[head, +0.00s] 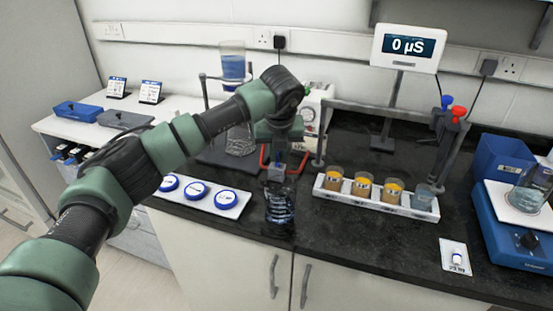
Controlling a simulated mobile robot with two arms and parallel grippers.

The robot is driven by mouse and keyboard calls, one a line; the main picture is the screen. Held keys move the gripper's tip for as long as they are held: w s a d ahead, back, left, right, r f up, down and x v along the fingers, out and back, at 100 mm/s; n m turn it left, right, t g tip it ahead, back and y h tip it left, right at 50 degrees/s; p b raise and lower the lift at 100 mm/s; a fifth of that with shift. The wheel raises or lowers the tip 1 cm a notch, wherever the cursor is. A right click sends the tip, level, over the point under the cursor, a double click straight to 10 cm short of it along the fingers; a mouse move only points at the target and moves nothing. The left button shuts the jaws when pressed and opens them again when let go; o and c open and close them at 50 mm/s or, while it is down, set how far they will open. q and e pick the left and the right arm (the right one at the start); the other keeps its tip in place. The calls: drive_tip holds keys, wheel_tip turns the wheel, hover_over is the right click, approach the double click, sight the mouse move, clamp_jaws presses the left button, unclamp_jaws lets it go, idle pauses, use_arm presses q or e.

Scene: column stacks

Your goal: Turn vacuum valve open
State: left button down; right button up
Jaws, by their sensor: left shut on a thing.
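My left arm reaches in from the left across the bench, and its gripper (276,172) points down near the bench's front edge. It is shut on what looks like a small clear ribbed vessel (280,206), which shows just below the fingers. Whether the vessel touches the bench I cannot tell. A white box with a dial (310,118) stands behind the gripper, partly hidden by my arm. I cannot tell which part is the vacuum valve. My right gripper is not in view.
A white rack (328,190) holds amber-filled beakers and one clear beaker. A white tray with blue-rimmed dishes (197,189) lies left of the gripper. A display reading 0 µS (407,46) stands behind.

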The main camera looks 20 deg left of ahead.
use_arm(q)
drive_tip(key=n, duration=0.2)
drive_tip(key=n+y+b, duration=0.1)
drive_tip(key=shift+w+d+n+g+b, duration=0.2)
drive_tip(key=shift+n+g+b, duration=0.1)
drive_tip(key=shift+n, duration=0.1)
drive_tip(key=n+g+y, duration=0.1)
drive_tip(key=n, duration=0.2)
drive_tip(key=shift+d+n, duration=0.1)
drive_tip(key=shift+n, duration=0.2)
drive_tip(key=n, duration=0.1)
drive_tip(key=n+g, duration=0.1)
drive_tip(key=shift+w+r+n+y+p, duration=0.2)
drive_tip(key=shift+n+y+p, duration=0.1)
drive_tip(key=shift+y, duration=0.1)
drive_tip(key=shift+w+n+g+p, duration=0.1)
drive_tip(key=shift+n+g+p, duration=0.4)
drive_tip(key=shift+n+p, duration=0.8)
drive_tip(key=shift+f+n, duration=0.1)
drive_tip(key=shift+n, duration=0.3)
drive_tip(key=c, duration=1.5)
unclamp_jaws()
